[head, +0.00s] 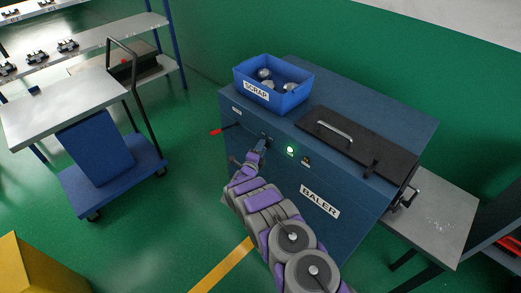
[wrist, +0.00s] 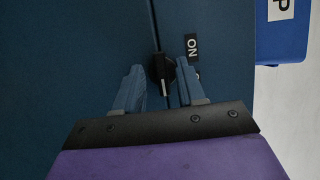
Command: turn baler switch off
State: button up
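The baler (head: 345,228) is a dark blue cabinet with a BALER label on its front. In the wrist view its switch (wrist: 160,68) is a black round knob with a pale pointer mark, which points down in the picture. In the head view my gripper (head: 262,146) is at the baler's front and hides the switch.
A lit green lamp (head: 290,150) is right of my gripper. A red-tipped lever (head: 216,131) sticks out to the left. A blue SCRAP bin (head: 290,100) and a black lid (head: 350,147) are on top. A cart (head: 115,183) stands left, with open floor between.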

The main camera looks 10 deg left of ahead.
grip_shut()
jog(key=shift+s, duration=0.1)
dwell(0.5)
jog(key=shift+a+n+g+h+p, duration=0.1)
jog(key=shift+n+g+h+p, duration=0.15)
jog(key=shift+n+g, duration=0.95)
jog(key=shift+n+g+h+p, duration=0.2)
jog(key=shift+n+g+h, duration=0.15)
jog(key=shift+n, duration=1.6)
jog(key=shift+a+n+g+h+p, duration=0.1)
jog(key=shift+n+g+h+p, duration=0.15)
jog(key=shift+n+g, duration=0.95)
jog(key=shift+r+n+t, duration=0.1)
jog(key=shift+n+t, duration=0.15)
jog(key=shift+n, duration=0.2)
